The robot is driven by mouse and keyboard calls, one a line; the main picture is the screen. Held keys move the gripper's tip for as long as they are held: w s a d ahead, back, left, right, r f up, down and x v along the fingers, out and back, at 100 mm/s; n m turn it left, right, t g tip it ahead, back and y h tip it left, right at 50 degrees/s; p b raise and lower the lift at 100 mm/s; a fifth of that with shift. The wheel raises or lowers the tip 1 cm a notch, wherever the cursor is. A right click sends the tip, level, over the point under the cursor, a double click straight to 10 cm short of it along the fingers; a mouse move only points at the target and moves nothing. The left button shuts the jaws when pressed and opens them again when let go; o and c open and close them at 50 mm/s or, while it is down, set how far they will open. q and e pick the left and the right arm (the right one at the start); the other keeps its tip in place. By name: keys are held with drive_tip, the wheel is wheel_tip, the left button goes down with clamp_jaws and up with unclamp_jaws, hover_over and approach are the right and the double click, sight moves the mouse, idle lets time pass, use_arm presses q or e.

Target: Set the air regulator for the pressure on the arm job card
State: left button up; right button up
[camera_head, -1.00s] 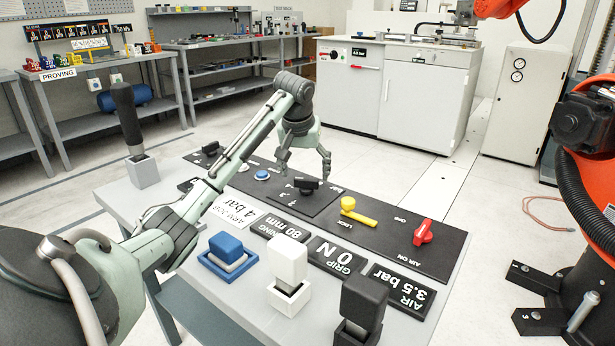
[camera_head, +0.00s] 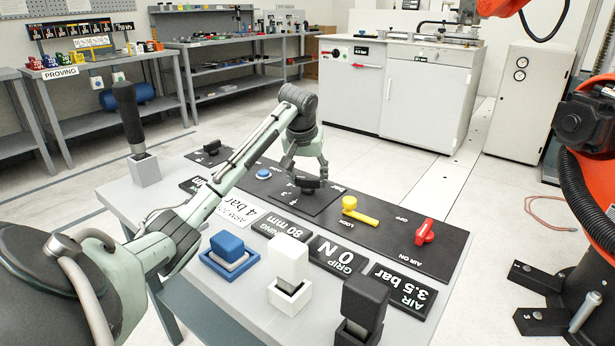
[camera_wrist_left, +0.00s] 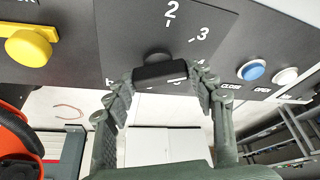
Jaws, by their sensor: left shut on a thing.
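The air regulator is a black knob (camera_head: 309,182) on a dark dial plate (camera_head: 318,206) with numbers around it. My left gripper (camera_head: 306,178) is down over the knob. In the left wrist view the gripper (camera_wrist_left: 161,78) has its fingers on either end of the knob's black bar (camera_wrist_left: 160,72); the numbers 2 and 3 show on the plate (camera_wrist_left: 205,20). The white arm job card (camera_head: 247,208) reads 4 bar and lies partly behind my left arm. The black air display (camera_head: 403,290) reads 3.5 bar. My right gripper is not in view.
A yellow lock lever (camera_head: 362,214) and a red air lever (camera_head: 425,231) stand right of the knob. A blue button (camera_head: 263,174) is left of it. Blue (camera_head: 229,251), white (camera_head: 290,262) and black (camera_head: 362,308) blocks stand in front. An orange robot (camera_head: 590,180) is at the right.

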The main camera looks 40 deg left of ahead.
use_arm(q)
drive_tip(key=m+h, duration=0.1)
drive_tip(key=m, duration=0.1)
drive_tip(key=shift+a+m, duration=0.15)
drive_tip(key=shift+m, duration=0.15)
drive_tip(key=shift+m+t+h, duration=0.3)
drive_tip(key=shift+m+t, duration=0.1)
drive_tip(key=shift+m, duration=0.5)
drive_tip(key=o, duration=1.2)
drive_tip(key=shift+c, duration=0.2)
drive_tip(key=shift+r, duration=0.1)
drive_tip(key=v, duration=1.2)
